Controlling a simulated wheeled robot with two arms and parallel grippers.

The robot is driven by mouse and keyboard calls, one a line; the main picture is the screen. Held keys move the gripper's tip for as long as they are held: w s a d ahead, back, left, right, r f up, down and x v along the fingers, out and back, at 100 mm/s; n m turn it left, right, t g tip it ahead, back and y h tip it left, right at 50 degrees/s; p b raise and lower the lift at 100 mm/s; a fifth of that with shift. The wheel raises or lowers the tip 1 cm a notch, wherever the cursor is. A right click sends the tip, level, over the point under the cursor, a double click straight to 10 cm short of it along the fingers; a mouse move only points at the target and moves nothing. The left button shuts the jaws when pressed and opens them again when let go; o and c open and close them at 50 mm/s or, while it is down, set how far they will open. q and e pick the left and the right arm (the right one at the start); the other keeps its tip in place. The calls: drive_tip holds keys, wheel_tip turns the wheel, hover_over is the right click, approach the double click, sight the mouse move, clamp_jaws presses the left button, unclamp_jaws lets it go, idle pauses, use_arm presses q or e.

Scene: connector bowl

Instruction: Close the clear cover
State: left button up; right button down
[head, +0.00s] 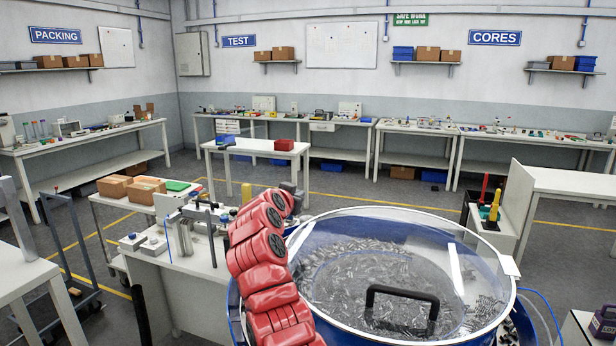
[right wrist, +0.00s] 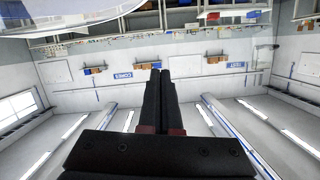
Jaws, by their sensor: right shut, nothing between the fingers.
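The clear cover (head: 335,232) is a round transparent disc with a pale rim, over the blue feeder bowl (head: 236,308). It has a black handle (head: 402,292) on its near half. Small metal connectors show through it. My right gripper, at the end of the red arm, is a small dark shape (head: 296,194) near the far left of the cover, partly hidden by the arm. In the right wrist view its fingers (right wrist: 165,88) are together and empty. A pale curved edge, perhaps the cover's, shows at that view's top left. I cannot tell how far the cover is tilted.
A white bench (head: 190,268) with small fixtures stands left of the bowl. A cart (head: 130,205) with cardboard boxes is behind it. A bin with yellow and red handles (head: 490,215) and a white table (head: 570,182) stand to the right. Open floor lies behind.

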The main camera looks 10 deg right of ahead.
drive_tip(key=shift+n, duration=0.4)
drive_tip(key=shift+w+a+f+b, duration=0.1)
drive_tip(key=shift+f+b, duration=0.05)
drive_tip(key=shift+f, duration=0.6)
drive_tip(key=shift+w+a+f+b, duration=0.1)
drive_tip(key=shift+a+f+b, duration=0.1)
drive_tip(key=shift+f, duration=0.5)
drive_tip(key=shift+a+f+b, duration=0.1)
drive_tip(key=shift+f+b, duration=0.05)
drive_tip(key=shift+f, duration=0.6)
